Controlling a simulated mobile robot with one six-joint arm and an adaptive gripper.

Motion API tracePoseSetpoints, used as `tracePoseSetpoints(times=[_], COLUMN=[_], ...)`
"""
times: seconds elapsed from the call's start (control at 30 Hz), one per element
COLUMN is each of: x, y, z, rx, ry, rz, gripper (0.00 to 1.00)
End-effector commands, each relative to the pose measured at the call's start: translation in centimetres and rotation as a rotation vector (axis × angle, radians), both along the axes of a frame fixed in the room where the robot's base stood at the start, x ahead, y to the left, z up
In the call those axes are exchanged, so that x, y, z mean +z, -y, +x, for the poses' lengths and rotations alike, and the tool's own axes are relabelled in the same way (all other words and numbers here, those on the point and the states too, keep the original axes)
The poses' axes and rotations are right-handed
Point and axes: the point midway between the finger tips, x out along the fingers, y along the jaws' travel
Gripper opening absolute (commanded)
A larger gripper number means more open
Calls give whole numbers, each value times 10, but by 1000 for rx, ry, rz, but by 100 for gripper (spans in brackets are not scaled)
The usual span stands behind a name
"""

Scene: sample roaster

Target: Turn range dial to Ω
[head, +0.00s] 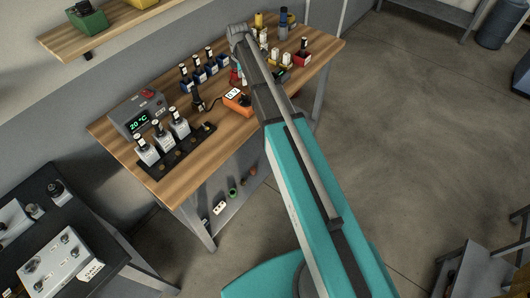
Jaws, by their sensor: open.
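An orange handheld meter (238,102) with a pale face lies on the wooden bench, just left of my arm. Its range dial and markings are too small to read, and my arm passes close by its right side. My arm reaches over the bench, with its wrist end above the bench's far part, beyond the meter. I cannot make out my gripper's fingers; they appear hidden behind my arm's links.
A grey controller (139,113) reading 20 °C stands at the wooden bench's (220,128) left end, beside a dark rack (190,152) of bottles. Blue holders (199,77) with bottles stand behind the meter. A metal box (59,264) sits on the lower-left table.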

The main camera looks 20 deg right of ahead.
Motion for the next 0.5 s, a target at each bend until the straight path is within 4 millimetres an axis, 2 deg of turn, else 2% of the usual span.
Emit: tracePoseSetpoints(times=[0.03,0.2,0.5], x=[9,22,39], y=[0,0,0], z=[0,0,0], rx=[0,0,0], ry=[0,0,0], rz=[0,0,0], gripper=[59,59,59])
